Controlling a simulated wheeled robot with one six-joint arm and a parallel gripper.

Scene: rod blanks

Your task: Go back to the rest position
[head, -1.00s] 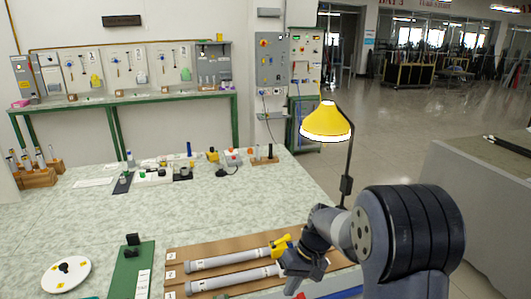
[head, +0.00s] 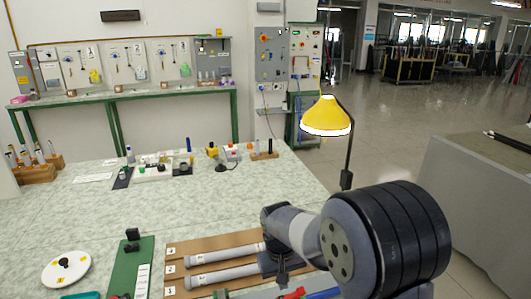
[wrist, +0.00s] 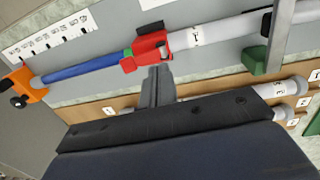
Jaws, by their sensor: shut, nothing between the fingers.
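My gripper (wrist: 156,84) is shut and empty in the wrist view. Its fingers point at a red clamp (wrist: 147,50); I cannot tell whether they touch it. The clamp sits around a long rod with a blue part (wrist: 80,69) and a white part (wrist: 218,32) labelled 1. An orange piece (wrist: 22,86) is at the rod's left end. In the head view my gripper (head: 283,276) hangs over the right end of the brown rack (head: 214,242), where two grey rods (head: 222,255) lie. My arm hides the rack's right side.
A green plate (head: 130,265) and a white disc (head: 67,270) lie left of the rack. A yellow lamp (head: 327,115) stands behind my arm. Small parts stand along the table's back. The table's middle (head: 150,210) is clear. A grey bench (head: 485,185) is at right.

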